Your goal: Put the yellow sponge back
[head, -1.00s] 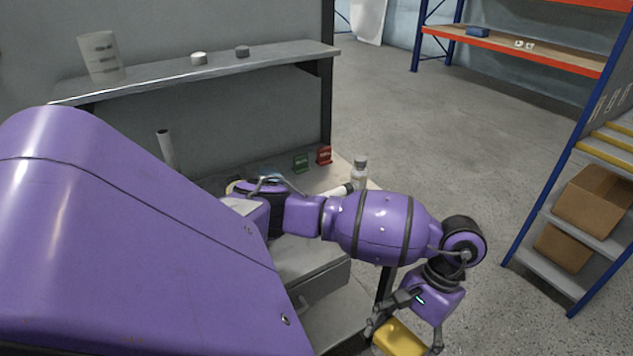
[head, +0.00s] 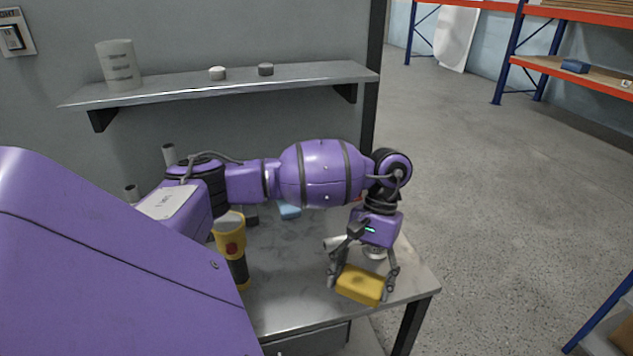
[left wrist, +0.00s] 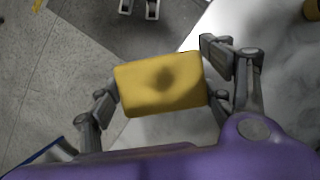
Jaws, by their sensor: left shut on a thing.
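The yellow sponge (head: 360,284) is a rounded block with a dark smudge on its face. My left gripper (head: 362,281) is shut on it, one finger at each end. In the head view the sponge shows in front of the right part of the metal workbench (head: 300,300), near its front edge. In the left wrist view the sponge (left wrist: 162,84) sits between the two fingers, with floor to its left and the pale bench top to its right. I cannot tell how high it is above the bench.
A yellow and black flashlight (head: 231,245) stands on the bench beside my arm. A light blue item (head: 289,210) lies behind it. A wall shelf (head: 220,86) above holds a pale cup (head: 119,65) and two small pucks. My arm hides part of the bench.

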